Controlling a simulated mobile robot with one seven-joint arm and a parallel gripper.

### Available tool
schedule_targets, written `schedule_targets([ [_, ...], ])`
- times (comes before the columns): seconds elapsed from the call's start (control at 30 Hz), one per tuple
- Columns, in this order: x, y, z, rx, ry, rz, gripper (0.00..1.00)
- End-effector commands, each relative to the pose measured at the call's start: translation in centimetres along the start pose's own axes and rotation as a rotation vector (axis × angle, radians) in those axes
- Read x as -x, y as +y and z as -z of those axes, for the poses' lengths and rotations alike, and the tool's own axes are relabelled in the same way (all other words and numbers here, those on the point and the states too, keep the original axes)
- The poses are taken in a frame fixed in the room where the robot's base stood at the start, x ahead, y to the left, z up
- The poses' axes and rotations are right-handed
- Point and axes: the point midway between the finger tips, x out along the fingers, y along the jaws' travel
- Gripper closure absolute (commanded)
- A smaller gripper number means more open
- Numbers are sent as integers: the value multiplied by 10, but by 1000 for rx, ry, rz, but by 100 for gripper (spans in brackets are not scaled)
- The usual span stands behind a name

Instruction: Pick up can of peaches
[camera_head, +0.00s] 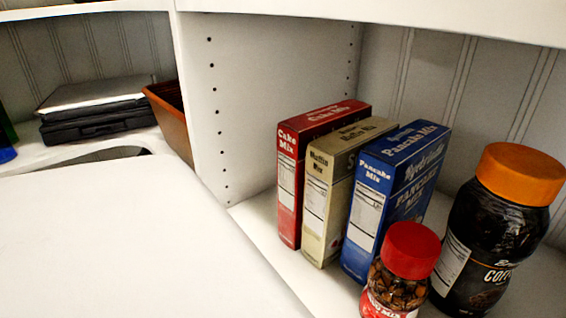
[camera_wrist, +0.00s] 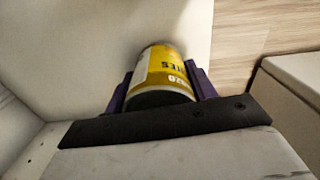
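The can of peaches (camera_wrist: 165,68) shows in the wrist view, with a yellow and white label and its dark end toward the camera. Part of the label's lettering is readable, upside down. My gripper (camera_wrist: 162,82) has its two purple fingers on either side of the can, close against its sides, and appears shut on it. The fingertips are partly hidden by the can. Neither the can nor my gripper shows in the head view.
In the head view, a red cake mix box (camera_head: 290,190), a beige muffin mix box (camera_head: 316,205), a blue pancake mix box (camera_head: 368,215), a red-lidded jar (camera_head: 410,250) and a coffee jar (camera_head: 490,240) stand on the right shelf. A brown bin (camera_head: 172,118) and dark cases (camera_head: 95,118) sit left.

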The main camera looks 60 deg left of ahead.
Motion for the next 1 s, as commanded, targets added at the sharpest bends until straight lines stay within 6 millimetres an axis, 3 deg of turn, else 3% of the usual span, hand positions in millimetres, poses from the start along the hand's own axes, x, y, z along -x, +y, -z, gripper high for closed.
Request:
schedule_targets([
  [0.03, 0, 0, 0, 0, 0, 0, 62],
  [0.2, 1, 0, 0, 0, 1, -1, 82],
  [0.47, 7, 1, 1, 0, 2, -2, 82],
  [0.8, 70, 1, 1, 0, 4, -4, 82],
  [1.0, 92, 0, 2, -30, 0, 0, 82],
])
